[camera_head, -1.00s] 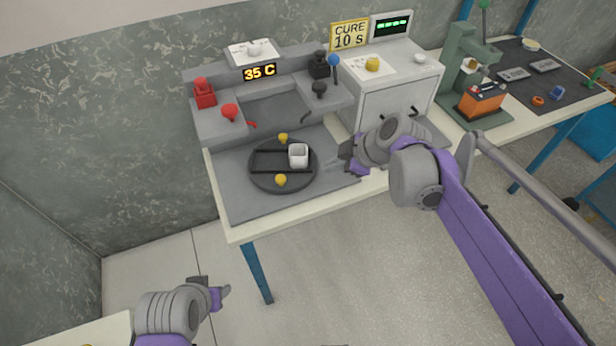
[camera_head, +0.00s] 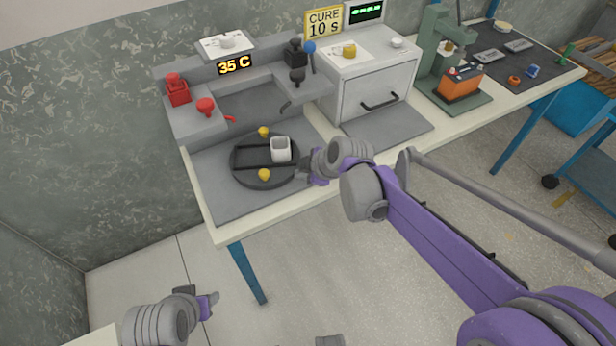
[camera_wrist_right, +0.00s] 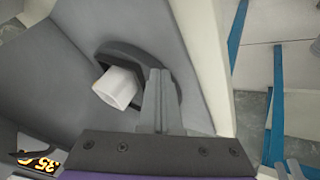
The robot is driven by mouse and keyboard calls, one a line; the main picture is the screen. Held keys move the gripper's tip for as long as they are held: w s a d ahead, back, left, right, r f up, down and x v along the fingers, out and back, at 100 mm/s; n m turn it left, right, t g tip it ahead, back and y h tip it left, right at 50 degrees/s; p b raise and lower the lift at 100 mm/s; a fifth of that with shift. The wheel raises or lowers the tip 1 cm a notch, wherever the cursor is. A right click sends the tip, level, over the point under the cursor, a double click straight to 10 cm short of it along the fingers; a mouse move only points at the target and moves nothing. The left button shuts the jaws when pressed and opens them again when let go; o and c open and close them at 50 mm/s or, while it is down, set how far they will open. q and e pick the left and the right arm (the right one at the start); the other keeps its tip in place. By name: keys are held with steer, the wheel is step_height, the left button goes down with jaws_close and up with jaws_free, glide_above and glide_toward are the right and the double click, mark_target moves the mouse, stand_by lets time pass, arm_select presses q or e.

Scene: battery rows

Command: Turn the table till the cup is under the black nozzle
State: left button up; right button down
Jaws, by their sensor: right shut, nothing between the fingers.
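The round dark turntable (camera_head: 240,170) lies on a grey plate at the left of the bench. The white cup (camera_head: 281,150) stands on its right side and also shows in the right wrist view (camera_wrist_right: 117,88). Yellow knobs stand on the turntable's far side (camera_head: 264,132) and near side (camera_head: 264,174). The black nozzle (camera_head: 297,76) hangs from the station's right arm, behind the cup and not over it. My right gripper (camera_head: 303,170) is shut and empty at the turntable's right edge, close to the cup. My left gripper (camera_head: 212,304) is low, away from the bench; its jaw state is unclear.
A red nozzle (camera_head: 205,106) is on the station's left side, below a display reading 35 C (camera_head: 234,65). A white curing box (camera_head: 365,92) stands to the right. A green press (camera_head: 435,55) and orange box (camera_head: 460,83) are farther right.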

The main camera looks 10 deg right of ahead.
mark_target(298, 165)
steer(key=shift+w+d, duration=0.1)
steer(key=shift+w, duration=1)
steer(key=shift+w+d, duration=0.1)
steer(key=shift+w+d+r+n+g+y, duration=0.1)
steer(key=shift+w+d+n+g+y, duration=0.2)
steer(key=shift+w+d+n, duration=0.3)
steer(key=shift+w+d+n+g+y+p, duration=0.25)
steer(key=shift+w+n+g+y+p, duration=0.2)
steer(key=shift+w+n, duration=0.4)
steer(key=shift+w+d, duration=0.2)
steer(key=shift+w, duration=0.4)
